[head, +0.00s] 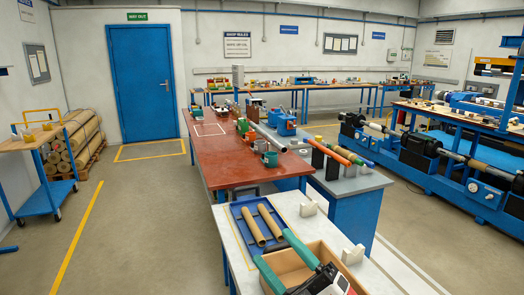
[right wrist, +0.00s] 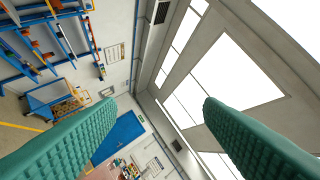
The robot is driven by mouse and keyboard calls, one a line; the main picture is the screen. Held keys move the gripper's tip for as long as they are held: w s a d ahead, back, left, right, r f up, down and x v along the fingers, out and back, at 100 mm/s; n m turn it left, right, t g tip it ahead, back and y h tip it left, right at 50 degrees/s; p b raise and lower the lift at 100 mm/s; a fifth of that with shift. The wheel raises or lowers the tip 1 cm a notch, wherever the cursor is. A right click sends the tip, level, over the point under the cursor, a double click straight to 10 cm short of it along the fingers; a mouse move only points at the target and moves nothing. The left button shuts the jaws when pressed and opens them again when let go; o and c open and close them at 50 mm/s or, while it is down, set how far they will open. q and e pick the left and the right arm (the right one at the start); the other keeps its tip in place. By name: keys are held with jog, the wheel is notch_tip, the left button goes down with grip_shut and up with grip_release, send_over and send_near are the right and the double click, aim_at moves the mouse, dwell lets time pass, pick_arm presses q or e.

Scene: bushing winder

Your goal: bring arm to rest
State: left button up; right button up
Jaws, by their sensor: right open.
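My right gripper (head: 272,245) is in the lower middle of the head view, with two green ribbed fingers spread apart and nothing between them. In the picture its fingers overlap a wooden box (head: 317,248) and the near edge of a blue tray (head: 238,213). My left gripper is not in view.
Two brown tubes (head: 248,226) lie in the blue tray on a pale table. White cradles (head: 308,208) stand to its right. A red-topped bench (head: 215,165) with tools lies beyond, and a long blue winding machine (head: 425,170) at right.

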jog(key=w+d+f+m+t+h, duration=0.35)
jog(key=d+f+m+h, duration=0.45)
jog(key=m+h, duration=0.55)
jog(key=s+d+f+m+g+h, duration=0.3)
jog(key=s+d+f, duration=0.1)
jog(key=f, duration=0.3)
jog(key=s+d+f+m+g+h, duration=0.3)
jog(key=d+f+m+g, duration=0.15)
jog(key=f, duration=0.25)
jog(key=s+d+f+g+y, duration=0.1)
jog(key=s+f+g, duration=0.35)
jog(key=s, duration=0.35)
jog(key=s+f+g+y, duration=0.1)
jog(key=s+f+g, duration=0.4)
jog(key=s, duration=0.4)
notch_tip(320, 180, down, 36)
jog(key=s+b, duration=0.3)
jog(key=b, duration=0.3)
jog(key=s+d+f+g+b, duration=0.2)
jog(key=s+d+f+b, duration=0.1)
jog(key=s+f, duration=1.2)
notch_tip(320, 180, down, 3)
jog(key=shift+r+h+b, duration=0.2)
jog(key=shift+h+b, duration=0.15)
jog(key=shift+b, duration=0.2)
